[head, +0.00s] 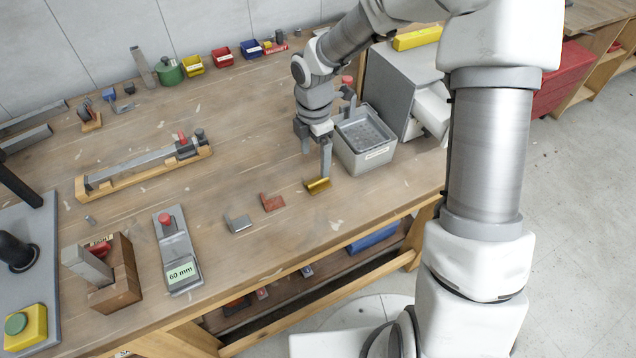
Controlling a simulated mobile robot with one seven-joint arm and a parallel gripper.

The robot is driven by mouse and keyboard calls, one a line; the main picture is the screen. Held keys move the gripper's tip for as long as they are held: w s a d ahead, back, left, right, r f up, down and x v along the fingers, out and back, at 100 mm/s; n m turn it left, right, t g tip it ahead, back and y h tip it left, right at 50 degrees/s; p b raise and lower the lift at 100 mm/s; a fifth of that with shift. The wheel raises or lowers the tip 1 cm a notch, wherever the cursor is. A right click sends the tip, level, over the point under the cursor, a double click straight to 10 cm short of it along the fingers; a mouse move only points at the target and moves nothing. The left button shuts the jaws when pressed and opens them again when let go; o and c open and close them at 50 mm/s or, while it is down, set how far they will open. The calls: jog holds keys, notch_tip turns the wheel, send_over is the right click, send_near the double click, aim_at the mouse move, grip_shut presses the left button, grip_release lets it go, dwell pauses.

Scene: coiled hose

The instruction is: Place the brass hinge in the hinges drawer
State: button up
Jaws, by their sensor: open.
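The brass hinge (318,186) lies on the wooden bench in the head view, gold-coloured and bent. My gripper (315,160) points down above it with its fingers apart. One finger comes down close to the hinge; I cannot tell whether it touches. A grey cabinet (385,88) stands at the back right, with a pale drawer front (432,108) sticking out on its right side. My arm hides part of that drawer, and I cannot read any label on it.
A labelled grey bin (372,157) stands just right of my gripper. A red hinge-like piece (272,202) and a grey one (238,223) lie left of the brass hinge. A gauge marked 60 mm (180,270) lies further left. The bench front edge is near.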

aim_at(314, 182)
notch_tip(314, 182, down, 8)
jog(key=shift+s+a+f, duration=0.1)
jog(key=shift+f, duration=0.1)
grip_shut()
dwell(0.7)
jog(key=shift+r, duration=0.15)
jog(key=shift+r, duration=0.55)
notch_tip(314, 182, up, 3)
jog(key=shift+f, duration=0.1)
jog(key=s+d+r+m, duration=0.1)
jog(key=d+m, duration=0.4)
jog(key=m, duration=0.6)
jog(key=s+d+r+m+p, duration=0.1)
jog(key=d+m, duration=0.4)
jog(key=m, duration=0.7)
jog(key=shift+s+d+r, duration=0.15)
jog(key=shift+s+r, duration=0.05)
jog(key=shift+r, duration=0.7)
